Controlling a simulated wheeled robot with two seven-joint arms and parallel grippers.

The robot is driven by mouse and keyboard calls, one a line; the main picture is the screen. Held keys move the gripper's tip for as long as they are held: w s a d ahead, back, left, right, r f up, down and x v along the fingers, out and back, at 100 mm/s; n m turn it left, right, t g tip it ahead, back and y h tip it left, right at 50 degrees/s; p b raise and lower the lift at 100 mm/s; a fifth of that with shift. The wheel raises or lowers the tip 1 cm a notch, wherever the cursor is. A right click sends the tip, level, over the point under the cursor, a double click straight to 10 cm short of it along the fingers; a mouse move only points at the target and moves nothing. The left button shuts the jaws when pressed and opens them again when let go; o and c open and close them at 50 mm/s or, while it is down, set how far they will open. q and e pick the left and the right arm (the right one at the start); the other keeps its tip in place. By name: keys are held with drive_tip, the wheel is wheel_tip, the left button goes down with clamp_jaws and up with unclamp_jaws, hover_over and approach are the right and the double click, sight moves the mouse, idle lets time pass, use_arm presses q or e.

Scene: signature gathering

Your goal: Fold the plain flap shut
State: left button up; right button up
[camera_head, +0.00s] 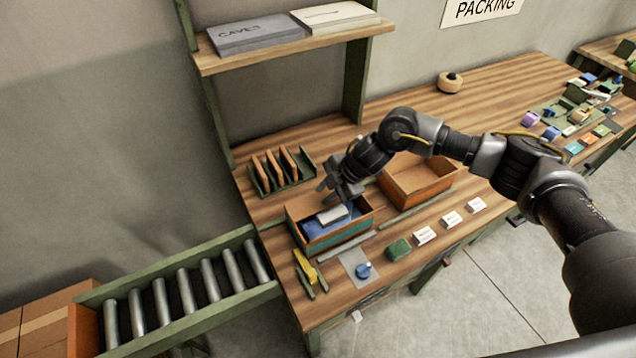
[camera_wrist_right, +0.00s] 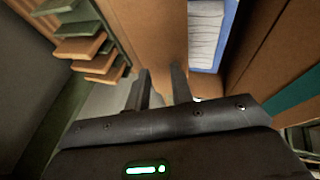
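The open cardboard box (camera_head: 299,209) with a teal band on its front stands on the bench. In it lie a blue item (camera_head: 312,227) and a pale grey block (camera_head: 333,214). My right gripper (camera_head: 322,191) is over the box's back left side, fingers pointing down and left. In the right wrist view its fingers (camera_wrist_right: 161,82) are parted, with nothing clearly held. A plain brown cardboard panel (camera_wrist_right: 152,35) lies beyond the fingertips, beside the box's opening; it looks like a flap, but I cannot tell if the fingers touch it. My left gripper is not in view.
A rack (camera_head: 268,188) with upright brown pieces stands behind left. A second brown box (camera_head: 440,184) is to the right. A yellow tool (camera_head: 305,266), a blue-knobbed stamp (camera_head: 362,270) and a green block (camera_head: 398,249) lie in front. A roller conveyor (camera_head: 180,296) meets the bench at left.

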drive_tip(key=shift+s+d+p, duration=1.65)
drive_tip(key=shift+s+d, duration=0.8)
drive_tip(key=shift+d, duration=0.05)
drive_tip(key=shift+s+d+f+p, duration=0.1)
drive_tip(key=shift+s+d+p, duration=0.2)
drive_tip(key=shift+s+d, duration=0.6)
